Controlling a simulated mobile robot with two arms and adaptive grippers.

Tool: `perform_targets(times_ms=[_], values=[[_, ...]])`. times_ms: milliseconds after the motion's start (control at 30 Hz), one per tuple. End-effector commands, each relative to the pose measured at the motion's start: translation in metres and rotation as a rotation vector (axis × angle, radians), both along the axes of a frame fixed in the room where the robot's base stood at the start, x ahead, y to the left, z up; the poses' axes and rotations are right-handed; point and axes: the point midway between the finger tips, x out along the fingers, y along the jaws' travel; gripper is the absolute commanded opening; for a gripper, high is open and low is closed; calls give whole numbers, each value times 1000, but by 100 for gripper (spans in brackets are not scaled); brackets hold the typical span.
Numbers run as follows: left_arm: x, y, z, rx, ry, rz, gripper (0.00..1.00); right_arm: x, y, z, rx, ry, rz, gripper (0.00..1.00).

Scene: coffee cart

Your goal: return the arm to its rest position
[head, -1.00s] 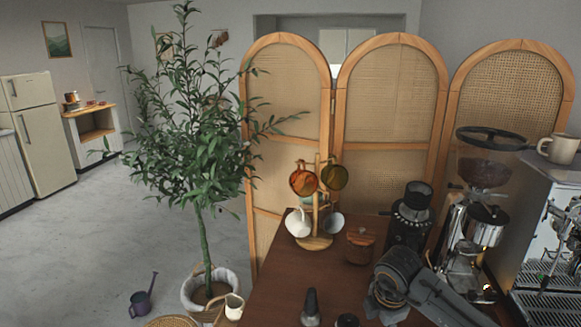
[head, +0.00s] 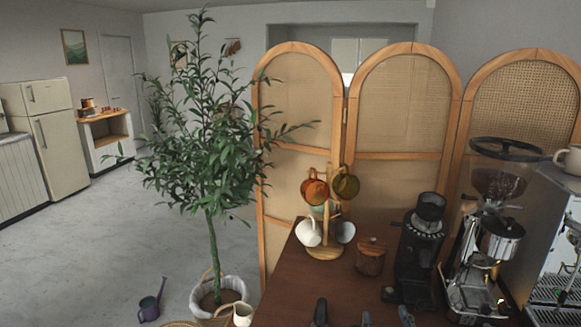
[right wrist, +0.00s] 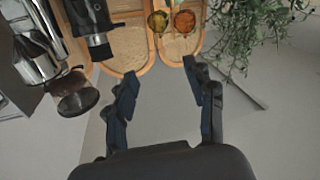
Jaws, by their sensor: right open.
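My right gripper (head: 386,319) shows only as fingertips at the bottom edge of the head view, low in front of the black grinder. In the right wrist view my right gripper (right wrist: 163,75) has its two fingers spread wide with nothing between them. My left gripper is not in view. The rest of the right arm is hidden below the head view's edge.
On the dark wooden counter (head: 290,285) stand a mug tree (head: 327,252) with several mugs, a wooden-lidded jar (head: 370,258), a black grinder (head: 420,245), a larger grinder (head: 490,250) and an espresso machine (head: 558,230). A folding screen (head: 400,110) stands behind; a potted plant (head: 215,150) is left.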

Motion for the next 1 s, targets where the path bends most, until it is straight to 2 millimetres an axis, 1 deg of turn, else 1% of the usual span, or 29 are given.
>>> perform_targets(times_ms=[33,67,100,167,200,267,300,367,400,467,500,667,867,967,1000], values=[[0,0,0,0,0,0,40,-15,-16,-32,26,136,-65,54],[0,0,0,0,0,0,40,-25,-25,-51,35,223,-97,54],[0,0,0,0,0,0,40,-41,-33,-75,45,337,-131,54],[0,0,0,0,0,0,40,-66,-41,-107,52,496,-158,54],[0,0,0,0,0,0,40,-83,-44,-125,54,591,-166,54],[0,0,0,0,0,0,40,-108,-45,-147,56,718,-164,54],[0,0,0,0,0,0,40,-124,-44,-159,56,794,-158,54],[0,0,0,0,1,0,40,-146,-42,-173,54,895,-142,54],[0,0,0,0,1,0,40,-161,-41,-181,53,959,-128,54],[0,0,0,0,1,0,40,-182,-38,-191,52,1046,-107,54],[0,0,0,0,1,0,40,-196,-35,-196,51,1100,-88,54],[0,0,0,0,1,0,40,-251,-24,-211,47,1303,1,54],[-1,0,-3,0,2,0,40,-238,-22,-268,40,1327,2,54],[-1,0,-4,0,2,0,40,-235,-21,-300,39,1339,3,54],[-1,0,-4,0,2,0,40,-234,-21,-314,38,1345,3,54]])
